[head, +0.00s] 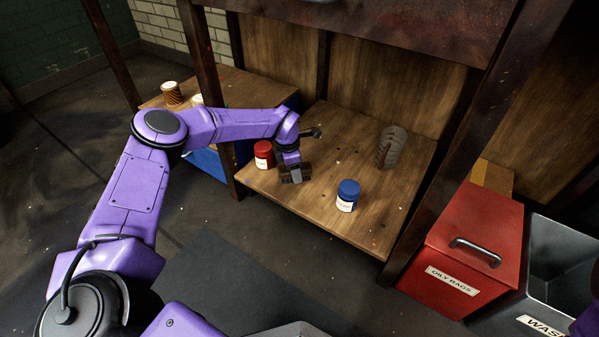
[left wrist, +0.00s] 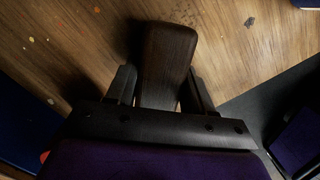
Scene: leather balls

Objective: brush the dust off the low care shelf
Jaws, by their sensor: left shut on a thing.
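The low care shelf (head: 330,150) is a wooden board with scattered small pale and dark specks on it. Specks also show on the wood (left wrist: 60,60) in the left wrist view. My left gripper (head: 293,175) is over the shelf's front left part, fingers pointing down. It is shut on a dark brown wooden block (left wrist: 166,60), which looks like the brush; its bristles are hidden. Whether it touches the board I cannot tell. My right gripper is not in view; only a bit of purple arm shows at the right edge.
A red jar (head: 264,154) stands close left of the gripper and a blue jar (head: 348,195) to its right. A dark ribbed object (head: 391,147) stands at the back right. Posts frame the shelf. A red oily-rags bin (head: 470,235) and a grey bin (head: 565,260) stand right.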

